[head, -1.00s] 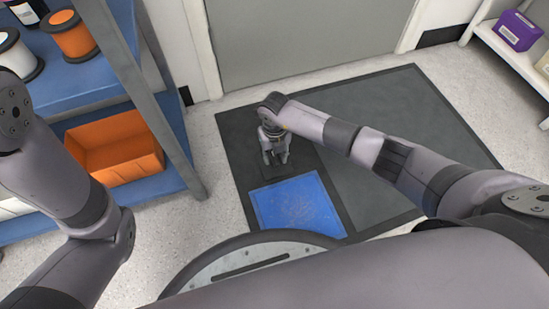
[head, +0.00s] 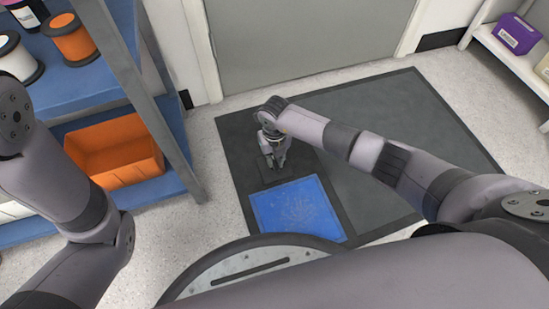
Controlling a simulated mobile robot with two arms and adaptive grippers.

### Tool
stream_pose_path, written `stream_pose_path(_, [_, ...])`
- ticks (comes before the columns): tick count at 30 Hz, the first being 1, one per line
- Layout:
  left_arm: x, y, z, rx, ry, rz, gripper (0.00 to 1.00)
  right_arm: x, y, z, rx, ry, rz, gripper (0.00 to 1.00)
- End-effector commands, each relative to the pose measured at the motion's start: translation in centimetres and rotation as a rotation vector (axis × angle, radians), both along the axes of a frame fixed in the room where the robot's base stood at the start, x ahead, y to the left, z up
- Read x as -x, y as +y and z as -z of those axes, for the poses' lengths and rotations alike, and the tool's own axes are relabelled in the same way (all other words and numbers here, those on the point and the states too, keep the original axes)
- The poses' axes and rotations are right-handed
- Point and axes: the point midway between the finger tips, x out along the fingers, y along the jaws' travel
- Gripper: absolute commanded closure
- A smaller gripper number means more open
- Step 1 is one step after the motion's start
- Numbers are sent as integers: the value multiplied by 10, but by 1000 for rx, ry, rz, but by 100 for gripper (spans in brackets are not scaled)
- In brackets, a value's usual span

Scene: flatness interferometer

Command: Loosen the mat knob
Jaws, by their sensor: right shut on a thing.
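My right gripper (head: 275,163) points down over the dark left part of the floor mat (head: 380,190), just behind the blue panel (head: 298,207). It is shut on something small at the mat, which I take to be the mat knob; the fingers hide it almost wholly. A dark plate lies under the fingertips. My left arm comes in at the left edge, and its gripper is out of the picture.
A blue shelf unit (head: 95,65) stands at the left with an orange bin (head: 115,150) and spools (head: 70,40). A grey door (head: 300,40) is behind the mat. A white shelf (head: 515,60) with a purple box (head: 518,35) stands at the far right. Speckled floor lies free around the mat.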

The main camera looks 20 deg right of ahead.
Motion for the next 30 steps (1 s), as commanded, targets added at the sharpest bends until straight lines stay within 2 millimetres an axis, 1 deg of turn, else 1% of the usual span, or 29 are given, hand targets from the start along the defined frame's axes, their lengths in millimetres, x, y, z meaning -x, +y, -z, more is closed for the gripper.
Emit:
stream_pose_path(8, [0,0,-1,0,1,0,60,0,0,-1,0,0,-18,100])
stream_pose_path(14, [-1,0,-5,0,2,-1,60,-1,-1,-2,2,-1,-99,100])
stream_pose_path(20, [-1,0,-11,0,3,-1,60,-1,-1,-3,2,-2,-252,100])
stream_pose_path(30, [-1,0,-19,0,3,-1,60,-1,-1,-2,3,-1,-575,100])
